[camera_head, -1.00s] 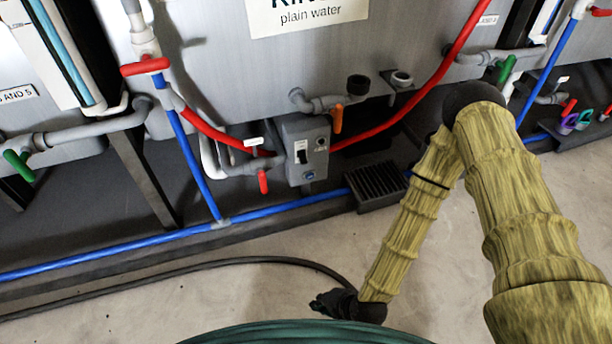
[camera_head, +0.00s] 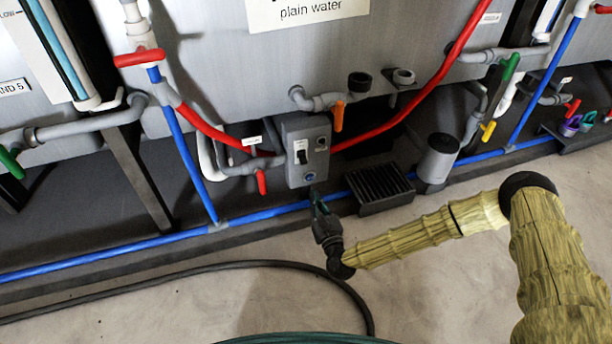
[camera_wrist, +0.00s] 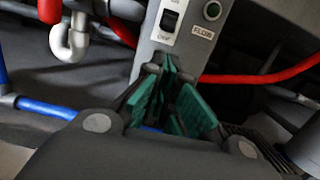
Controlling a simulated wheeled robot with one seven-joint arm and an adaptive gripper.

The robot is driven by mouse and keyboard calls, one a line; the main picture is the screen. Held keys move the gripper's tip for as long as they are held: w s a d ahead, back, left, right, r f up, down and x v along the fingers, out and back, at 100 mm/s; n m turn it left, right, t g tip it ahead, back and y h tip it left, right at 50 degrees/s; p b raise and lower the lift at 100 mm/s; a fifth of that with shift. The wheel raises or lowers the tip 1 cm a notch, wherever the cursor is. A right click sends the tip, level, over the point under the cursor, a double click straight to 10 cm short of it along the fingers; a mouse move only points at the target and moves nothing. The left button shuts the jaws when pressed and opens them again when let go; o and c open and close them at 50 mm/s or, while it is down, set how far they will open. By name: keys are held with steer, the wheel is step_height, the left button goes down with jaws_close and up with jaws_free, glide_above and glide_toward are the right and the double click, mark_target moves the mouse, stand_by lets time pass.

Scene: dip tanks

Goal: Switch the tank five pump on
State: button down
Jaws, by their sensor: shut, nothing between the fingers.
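A grey switch box (camera_head: 320,130) is mounted below the tank with the "plain water" sign. It has a black rocker switch (camera_head: 301,156) on a white plate, a round button above right and a blue round part at its lower edge. Which way the rocker is set cannot be told. My gripper (camera_head: 317,195) is shut and empty, pointing up just below the box's lower edge. In the wrist view, its green-padded fingers (camera_wrist: 172,80) overlap the lower part of the box. The rocker (camera_wrist: 170,20) shows beyond the tips, beside a "FLOW" label (camera_wrist: 201,33). Contact with the box cannot be told.
Red-handled valves (camera_head: 140,57), an orange-handled valve (camera_head: 338,116) and red and blue pipes surround the box. A black grate (camera_head: 380,188) and grey cylinder (camera_head: 437,160) stand to its right. A label ending "AND 5" (camera_head: 14,87) is at far left. The front floor is mostly clear, crossed by a black hose (camera_head: 230,264).

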mark_target(303, 160)
steer(key=shift+w+d+r, duration=0.1)
steer(key=shift+w+d, duration=0.05)
steer(key=b+x, duration=0.4)
steer(key=x, duration=0.6)
steer(key=shift+r, duration=0.25)
stand_by(0.5)
